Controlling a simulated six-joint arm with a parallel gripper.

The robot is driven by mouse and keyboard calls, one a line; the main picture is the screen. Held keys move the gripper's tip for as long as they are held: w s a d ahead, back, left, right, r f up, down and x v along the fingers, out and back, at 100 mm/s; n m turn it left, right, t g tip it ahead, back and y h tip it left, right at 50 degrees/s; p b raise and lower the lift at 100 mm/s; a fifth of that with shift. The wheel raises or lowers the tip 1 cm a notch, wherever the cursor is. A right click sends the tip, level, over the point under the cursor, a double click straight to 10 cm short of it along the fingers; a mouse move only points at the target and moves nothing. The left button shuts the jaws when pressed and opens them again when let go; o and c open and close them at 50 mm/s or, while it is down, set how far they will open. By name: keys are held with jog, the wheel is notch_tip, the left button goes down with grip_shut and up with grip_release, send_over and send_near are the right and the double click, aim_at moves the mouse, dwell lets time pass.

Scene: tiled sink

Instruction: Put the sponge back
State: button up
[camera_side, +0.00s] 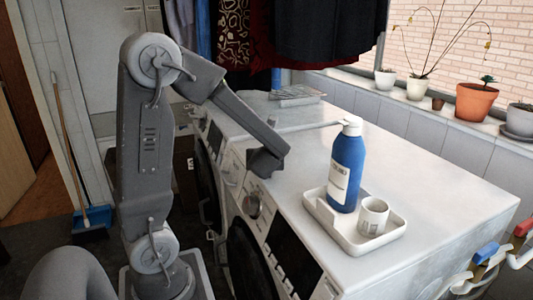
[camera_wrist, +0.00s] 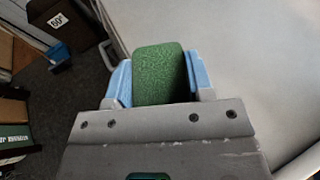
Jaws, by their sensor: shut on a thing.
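A green sponge (camera_wrist: 160,70) is held between the two blue fingers of my gripper (camera_wrist: 160,85) in the wrist view. The fingers press on its left and right sides. In the side view my gripper (camera_side: 267,163) is over the left edge of the white top, left of the bottle; the sponge is hidden there. A white tray (camera_side: 327,213) lies on the white top to the right of my gripper. A blue bottle (camera_side: 347,170) with a white pump head and a pale cup (camera_side: 373,215) stand upright in it.
The white machine top (camera_side: 440,190) is clear right of and behind the tray. A flat rack (camera_side: 297,93) lies at the back. Potted plants, including a terracotta pot (camera_side: 475,103), line the sill. Colourful handled items (camera_side: 487,252) are at the front right.

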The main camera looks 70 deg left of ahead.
jog(key=shift+s+f, duration=0.25)
jog(key=shift+s, duration=0.1)
jog(key=w+a, duration=0.2)
jog(key=a, duration=0.3)
jog(key=w+a, duration=0.2)
jog(key=a, duration=0.3)
jog(key=w+a, duration=0.2)
jog(key=a, duration=0.4)
jog(key=shift+w, duration=0.25)
jog(key=shift+f, duration=1.75)
jog(key=shift+f, duration=0.2)
jog(key=o, duration=0.9)
jog(key=shift+r, duration=0.1)
